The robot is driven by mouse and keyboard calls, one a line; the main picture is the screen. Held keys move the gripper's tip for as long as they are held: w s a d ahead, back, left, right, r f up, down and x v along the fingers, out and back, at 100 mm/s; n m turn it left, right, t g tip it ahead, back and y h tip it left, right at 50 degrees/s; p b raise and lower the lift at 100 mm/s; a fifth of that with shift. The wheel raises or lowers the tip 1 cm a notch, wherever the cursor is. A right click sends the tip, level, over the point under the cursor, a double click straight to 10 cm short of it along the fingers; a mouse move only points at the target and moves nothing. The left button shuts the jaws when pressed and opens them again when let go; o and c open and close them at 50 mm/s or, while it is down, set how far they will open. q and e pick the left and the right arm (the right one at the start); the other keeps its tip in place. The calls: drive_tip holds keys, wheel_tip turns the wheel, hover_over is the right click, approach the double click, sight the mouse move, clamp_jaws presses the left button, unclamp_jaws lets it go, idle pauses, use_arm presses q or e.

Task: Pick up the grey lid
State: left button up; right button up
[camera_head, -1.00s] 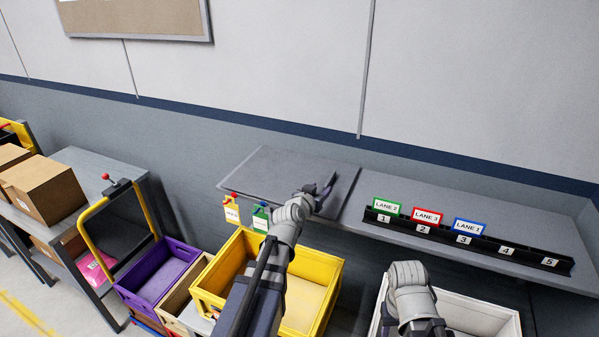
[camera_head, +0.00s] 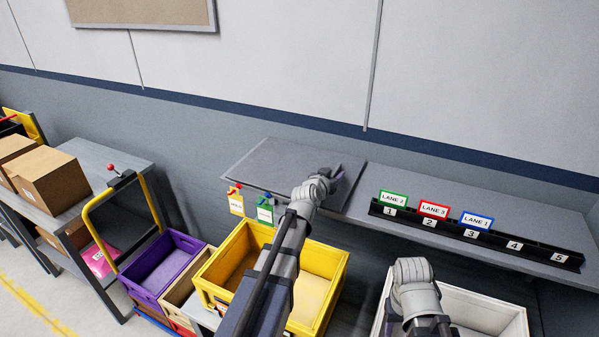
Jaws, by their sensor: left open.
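The grey lid looks to be the flat dark-grey panel (camera_head: 275,165) lying on the left end of the grey wall shelf. My left gripper (camera_head: 337,174) is open at the panel's right side, with its wrist in front of the fingers. The fingers are small and dark against the panel, and I cannot tell whether they touch it. My right arm shows at the lower right over a white bin, but its gripper fingers are hidden.
A black numbered rail (camera_head: 475,232) with lane signs sits on the shelf's right part. Below are a yellow bin (camera_head: 333,290), a purple bin (camera_head: 160,268) and a white bin (camera_head: 480,298). Hanging tags (camera_head: 265,211) are at the shelf's front edge. Cardboard boxes (camera_head: 50,180) stand left.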

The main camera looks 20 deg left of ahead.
use_arm(q)
drive_tip(key=shift+w+f, duration=0.25)
drive_tip(key=shift+w, duration=0.4)
drive_tip(key=shift+r, duration=0.1)
drive_tip(key=shift+s, duration=0.1)
drive_tip(key=shift+c, duration=0.2)
clamp_jaws()
idle(0.5)
